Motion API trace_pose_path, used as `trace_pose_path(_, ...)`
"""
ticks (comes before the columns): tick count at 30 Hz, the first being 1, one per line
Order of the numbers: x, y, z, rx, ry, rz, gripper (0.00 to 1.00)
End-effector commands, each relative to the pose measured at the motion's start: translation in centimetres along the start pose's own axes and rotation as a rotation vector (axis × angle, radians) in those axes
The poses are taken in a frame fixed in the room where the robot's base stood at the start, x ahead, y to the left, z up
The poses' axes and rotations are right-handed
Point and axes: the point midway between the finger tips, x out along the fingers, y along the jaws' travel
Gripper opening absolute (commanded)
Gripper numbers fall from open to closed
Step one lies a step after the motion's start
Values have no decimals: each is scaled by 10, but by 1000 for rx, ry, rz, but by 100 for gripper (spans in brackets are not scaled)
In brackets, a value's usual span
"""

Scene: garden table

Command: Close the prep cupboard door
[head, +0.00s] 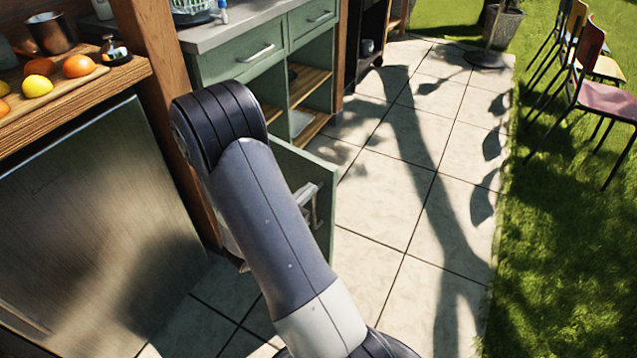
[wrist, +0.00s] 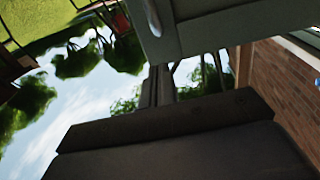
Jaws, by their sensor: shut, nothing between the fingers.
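The green prep cupboard (head: 235,65) stands beside the paved path in the head view, with shelves showing inside. Its door (head: 327,225) stands open, swung out over the paving. A pale handle (head: 311,205) shows on the door beside my arm. My arm crosses in front of the door and hides part of it; my gripper is hidden there. In the wrist view my gripper (wrist: 158,85) is shut and empty. A grey-green panel (wrist: 215,30) with a pale handle is close above the fingers; I cannot tell if it is the door or a drawer, or whether they touch.
A wooden counter (head: 125,70) with a fruit board and a steel appliance front (head: 90,220) lie at the left. A wooden post (head: 165,100) stands between them and the cupboard. The paving (head: 400,200) right of the door is clear. Chairs (head: 605,95) stand on the grass.

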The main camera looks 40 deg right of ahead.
Motion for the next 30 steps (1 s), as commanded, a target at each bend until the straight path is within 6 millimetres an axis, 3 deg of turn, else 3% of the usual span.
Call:
trace_pose_path(3,19,1,1,1,0,4,0)
trace_pose_path(10,43,0,1,0,-1,2,0)
trace_pose_path(30,55,1,1,0,0,-10,0)
